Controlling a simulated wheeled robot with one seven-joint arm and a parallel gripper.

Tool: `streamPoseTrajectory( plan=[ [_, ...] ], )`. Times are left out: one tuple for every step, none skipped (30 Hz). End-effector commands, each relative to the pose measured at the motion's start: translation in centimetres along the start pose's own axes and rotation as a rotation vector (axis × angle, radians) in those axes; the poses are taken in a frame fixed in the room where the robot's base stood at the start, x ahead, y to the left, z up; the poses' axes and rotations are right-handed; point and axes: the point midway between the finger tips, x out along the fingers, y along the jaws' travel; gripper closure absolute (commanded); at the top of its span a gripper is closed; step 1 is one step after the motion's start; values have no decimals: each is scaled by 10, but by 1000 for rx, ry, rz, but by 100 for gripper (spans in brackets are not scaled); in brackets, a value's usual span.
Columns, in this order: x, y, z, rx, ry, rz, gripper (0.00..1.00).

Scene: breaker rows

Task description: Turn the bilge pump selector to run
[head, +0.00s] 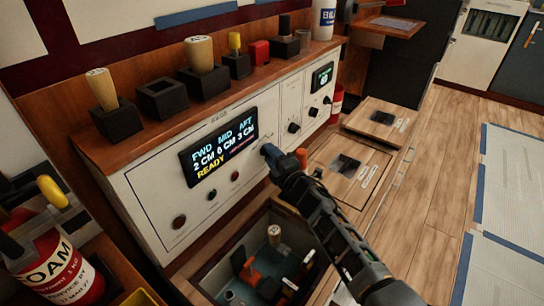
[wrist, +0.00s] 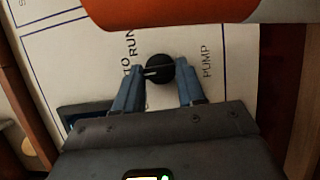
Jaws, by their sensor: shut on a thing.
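My gripper (head: 268,152) is at the white panel, just right of the lit display. In the wrist view its two blue fingers (wrist: 160,76) stand on either side of a round black selector knob (wrist: 159,66) and are shut on it. A pale mark on the knob points left in that view. The lettering "RUN" and part of another word ending in "TO" are on the left of the knob, and "PUMP" is on the right. Which word the mark lines up with I cannot tell. In the head view my gripper hides this knob.
The display (head: 218,147) reads FWD, MID, AFT and READY. Further right are another black knob (head: 294,127) and a small screen (head: 322,76). Below, an open floor hatch (head: 262,262) holds valves and pipes. A red foam extinguisher (head: 55,262) stands at the left.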

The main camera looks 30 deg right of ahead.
Motion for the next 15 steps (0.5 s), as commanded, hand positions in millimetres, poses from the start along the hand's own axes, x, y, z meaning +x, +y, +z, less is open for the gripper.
streamPoseTrajectory(
  plan=[
    [0,0,0,0,0,-1,75],
    [0,0,0,0,0,-1,78],
    [0,0,0,0,0,-1,82],
    [0,0,0,0,0,-1,85],
    [0,0,0,0,0,-1,87],
    [0,0,0,0,0,-1,91],
    [0,0,0,0,0,-1,91],
    [0,0,0,1,0,-1,91],
    [0,0,0,2,0,-2,91],
    [0,0,0,4,0,-3,91],
    [0,1,0,7,0,-4,91],
    [0,1,0,12,0,-7,91],
    [0,2,0,18,0,-9,91],
    [0,2,0,25,0,-13,91],
    [0,3,0,37,0,-18,91]
  ],
)
